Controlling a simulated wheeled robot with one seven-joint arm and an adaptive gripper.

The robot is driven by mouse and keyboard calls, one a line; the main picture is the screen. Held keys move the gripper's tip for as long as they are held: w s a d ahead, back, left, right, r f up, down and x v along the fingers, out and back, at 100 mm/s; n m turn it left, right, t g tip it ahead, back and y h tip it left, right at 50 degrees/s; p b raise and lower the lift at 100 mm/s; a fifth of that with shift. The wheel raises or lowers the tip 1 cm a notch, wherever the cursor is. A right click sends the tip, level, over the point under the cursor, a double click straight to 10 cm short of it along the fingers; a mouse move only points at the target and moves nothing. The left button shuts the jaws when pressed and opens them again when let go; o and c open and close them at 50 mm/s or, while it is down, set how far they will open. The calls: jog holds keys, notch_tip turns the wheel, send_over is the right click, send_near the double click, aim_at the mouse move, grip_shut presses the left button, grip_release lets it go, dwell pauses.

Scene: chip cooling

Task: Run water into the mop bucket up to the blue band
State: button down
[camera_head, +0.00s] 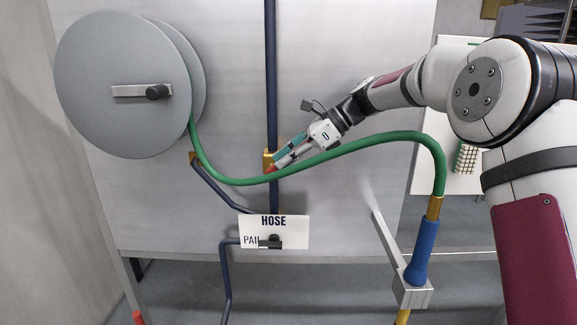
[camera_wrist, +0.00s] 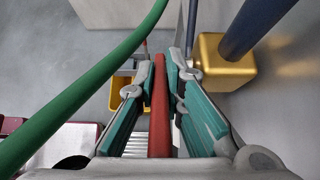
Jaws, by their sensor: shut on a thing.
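My gripper (camera_head: 272,165) is at the brass valve (camera_head: 267,158) on the dark blue upright pipe. In the wrist view its teal-padded fingers (camera_wrist: 164,65) are shut on a red lever (camera_wrist: 159,110). The brass block (camera_wrist: 222,65) is just right of the fingers there. A white plate (camera_head: 290,232) reads HOSE above and PAIL, partly covered, below. A dark selector knob (camera_head: 270,241) sits on it, over the end of the word PAIL. A yellow object (camera_wrist: 117,92) below may be the bucket. No blue band or water level shows.
A green hose (camera_head: 350,146) runs from the grey reel (camera_head: 120,85), passing close below my gripper, to a blue-gripped nozzle (camera_head: 423,250) in a metal bracket (camera_head: 412,290). A dark pipe (camera_head: 227,285) drops from the plate. A pale table (camera_head: 435,175) stands behind on the right.

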jog(key=shift+a+r+h, duration=0.3)
jog(key=shift+r+h, duration=0.05)
jog(key=shift+h, duration=0.65)
jog(key=c, duration=1.7)
grip_release()
jog(key=v, duration=1.2)
jog(key=shift+a, duration=0.1)
